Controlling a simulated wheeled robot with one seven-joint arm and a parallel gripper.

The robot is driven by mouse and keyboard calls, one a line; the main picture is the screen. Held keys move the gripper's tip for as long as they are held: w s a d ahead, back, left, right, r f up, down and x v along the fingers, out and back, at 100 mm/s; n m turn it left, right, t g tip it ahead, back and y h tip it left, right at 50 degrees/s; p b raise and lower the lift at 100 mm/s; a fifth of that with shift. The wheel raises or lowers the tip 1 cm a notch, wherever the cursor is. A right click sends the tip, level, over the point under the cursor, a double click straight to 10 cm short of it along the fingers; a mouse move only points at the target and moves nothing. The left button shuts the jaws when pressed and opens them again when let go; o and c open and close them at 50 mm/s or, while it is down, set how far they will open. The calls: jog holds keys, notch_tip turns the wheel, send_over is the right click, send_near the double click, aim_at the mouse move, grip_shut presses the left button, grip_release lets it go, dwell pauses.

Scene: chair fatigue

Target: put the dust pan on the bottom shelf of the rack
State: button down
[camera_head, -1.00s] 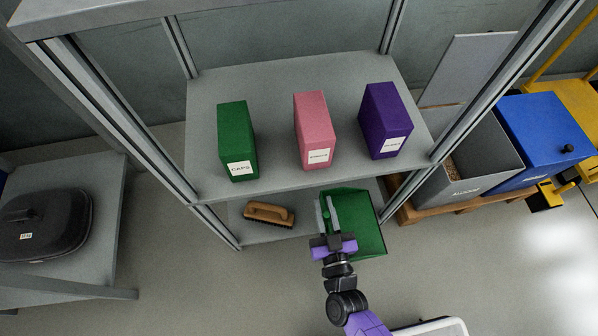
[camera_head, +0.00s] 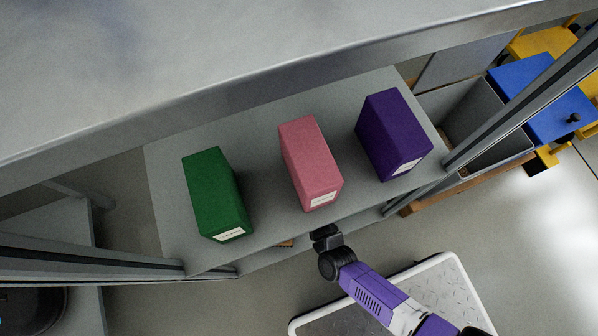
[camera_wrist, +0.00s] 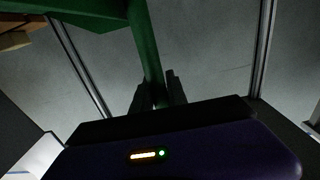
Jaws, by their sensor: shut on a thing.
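The green dust pan (camera_wrist: 75,12) shows at the top of the wrist view, its handle (camera_wrist: 146,45) running down between my fingers. My gripper (camera_wrist: 156,90) is shut on that handle. In the head view my wrist reaches under the front edge of the rack's middle shelf (camera_head: 262,190), which hides my fingers and the dust pan. Only a thin front strip of the bottom shelf (camera_head: 268,257) shows below it. Whether the dust pan touches the bottom shelf cannot be told.
Green (camera_head: 215,190), pink (camera_head: 308,160) and purple (camera_head: 390,130) boxes stand on the middle shelf. A sliver of the brown brush (camera_head: 286,243) shows under its edge. Rack posts stand at both sides.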

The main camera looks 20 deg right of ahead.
jog(key=shift+f+b, duration=1.3)
jog(key=shift+f, duration=0.95)
jog(key=shift+f, duration=0.15)
jog(key=c, duration=1.3)
grip_release()
jog(key=s+p, duration=0.3)
jog(key=s, duration=0.9)
